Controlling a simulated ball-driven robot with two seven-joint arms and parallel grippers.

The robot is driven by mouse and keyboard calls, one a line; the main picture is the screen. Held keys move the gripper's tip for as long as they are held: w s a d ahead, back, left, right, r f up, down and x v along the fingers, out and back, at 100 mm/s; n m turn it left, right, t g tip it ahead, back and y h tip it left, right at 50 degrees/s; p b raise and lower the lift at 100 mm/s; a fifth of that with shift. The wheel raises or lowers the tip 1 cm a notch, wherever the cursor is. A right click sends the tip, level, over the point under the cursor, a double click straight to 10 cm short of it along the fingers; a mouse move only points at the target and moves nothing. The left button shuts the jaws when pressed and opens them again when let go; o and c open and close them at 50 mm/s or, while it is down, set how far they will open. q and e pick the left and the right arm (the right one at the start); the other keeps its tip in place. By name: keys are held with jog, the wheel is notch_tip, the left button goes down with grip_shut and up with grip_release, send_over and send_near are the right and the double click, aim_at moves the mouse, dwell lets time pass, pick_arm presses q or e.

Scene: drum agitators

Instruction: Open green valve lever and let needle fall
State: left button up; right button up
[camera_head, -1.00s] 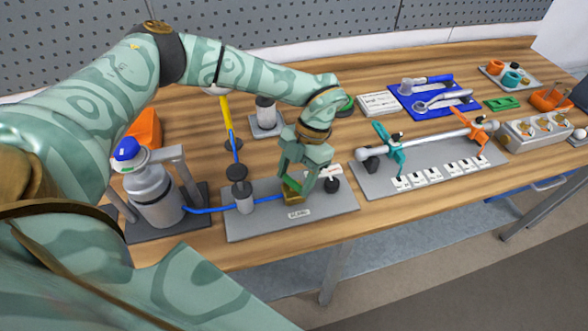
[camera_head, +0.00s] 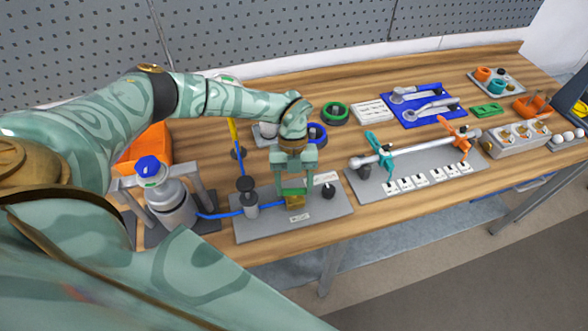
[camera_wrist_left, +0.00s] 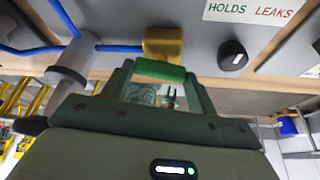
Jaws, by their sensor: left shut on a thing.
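The brass valve (camera_head: 294,202) sits on a grey plate (camera_head: 330,208) at the table's front edge and also shows in the left wrist view (camera_wrist_left: 163,44). Its green lever (camera_wrist_left: 160,71) lies across between the fingertips of my left gripper (camera_head: 293,189), which is shut on it from above. A grey cylinder with black discs on top (camera_head: 250,203) stands left of the valve, joined by blue tubing. I cannot make out a needle on it. My right gripper is not in view.
A grey canister with a blue cap (camera_head: 168,200) stands in a frame at the left. A black knob (camera_head: 328,191) and a HOLDS/LEAKS label (camera_wrist_left: 252,10) are right of the valve. A second grey plate (camera_head: 420,172) with teal and orange clamps lies further right.

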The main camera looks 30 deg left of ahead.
pick_arm(q)
jog(key=shift+w+r+n+p, duration=0.1)
jog(key=shift+n+p, duration=0.2)
jog(key=shift+n, duration=0.1)
jog(key=shift+t, duration=0.3)
jog(key=o, duration=1)
jog(key=v, duration=1.6)
jog(key=shift+a, duration=0.25)
